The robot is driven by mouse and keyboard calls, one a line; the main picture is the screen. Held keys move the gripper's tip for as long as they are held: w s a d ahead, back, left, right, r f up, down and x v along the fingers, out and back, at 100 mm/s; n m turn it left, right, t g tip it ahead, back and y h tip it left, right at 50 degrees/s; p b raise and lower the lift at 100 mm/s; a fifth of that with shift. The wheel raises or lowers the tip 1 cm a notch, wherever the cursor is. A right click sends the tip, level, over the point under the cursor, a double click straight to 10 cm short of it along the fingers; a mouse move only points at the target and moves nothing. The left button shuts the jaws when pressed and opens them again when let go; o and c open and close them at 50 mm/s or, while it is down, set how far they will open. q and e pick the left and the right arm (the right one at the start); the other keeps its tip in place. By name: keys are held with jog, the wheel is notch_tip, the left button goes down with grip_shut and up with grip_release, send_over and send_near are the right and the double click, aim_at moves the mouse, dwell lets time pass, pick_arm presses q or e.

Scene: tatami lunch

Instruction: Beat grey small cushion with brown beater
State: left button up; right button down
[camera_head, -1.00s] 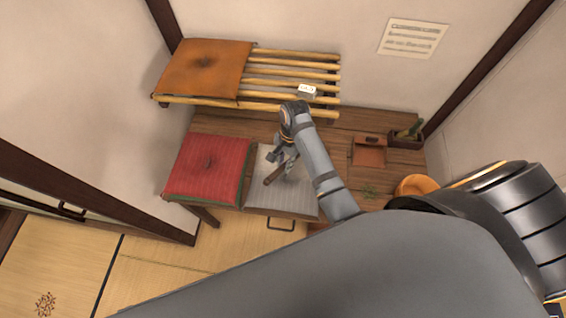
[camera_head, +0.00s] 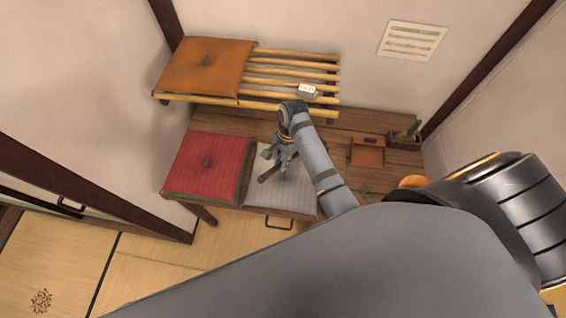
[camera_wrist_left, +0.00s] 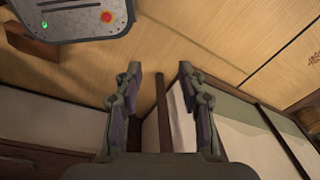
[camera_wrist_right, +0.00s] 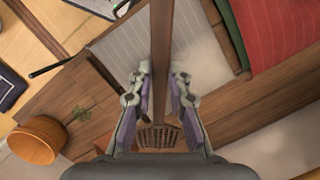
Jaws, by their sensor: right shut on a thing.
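The grey small cushion (camera_head: 290,195) lies flat on the wooden bench, right of the red cushion. It also shows in the right wrist view (camera_wrist_right: 120,45), partly behind the beater. My right gripper (camera_head: 278,160) is above the grey cushion and shut on the brown beater (camera_head: 268,174). In the right wrist view the beater's long brown shaft (camera_wrist_right: 161,50) runs up between the fingers, and a woven brown part (camera_wrist_right: 158,137) shows low between them. Whether the beater touches the cushion cannot be told. My left gripper (camera_wrist_left: 160,85) is open and empty, away from the bench.
The red cushion (camera_head: 208,165) lies beside the grey one. An orange cushion (camera_head: 205,66) and a small white box (camera_head: 307,89) are on the slatted rack behind. A brown box (camera_head: 366,151) and a planter (camera_head: 405,140) stand right. Tatami (camera_head: 165,262) lies open in front.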

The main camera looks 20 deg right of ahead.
jog(key=shift+s+a+r, duration=0.15)
jog(key=shift+a+r, duration=0.05)
jog(key=shift+r, duration=0.55)
jog(key=shift+d+f, duration=0.1)
jog(key=shift+f, duration=0.15)
pick_arm(q)
notch_tip(320, 180, down, 5)
jog(key=a+b, duration=0.1)
jog(key=b, duration=0.4)
pick_arm(e)
jog(key=w+d+x, duration=0.1)
jog(key=d+x, duration=0.1)
jog(key=x, duration=0.8)
jog(key=p+v, duration=0.4)
jog(key=a+p+v, duration=0.1)
jog(key=p+v, duration=0.1)
jog(key=shift+r, duration=0.25)
jog(key=r, duration=0.2)
jog(key=r+b, duration=0.1)
jog(key=r, duration=0.1)
jog(key=shift+s+a, duration=0.25)
pick_arm(q)
jog(key=r, duration=0.4)
jog(key=shift+s+d+r, duration=0.1)
jog(key=shift+s+r, duration=0.2)
jog(key=shift+r, duration=0.05)
pick_arm(e)
jog(key=shift+w+f, duration=0.1)
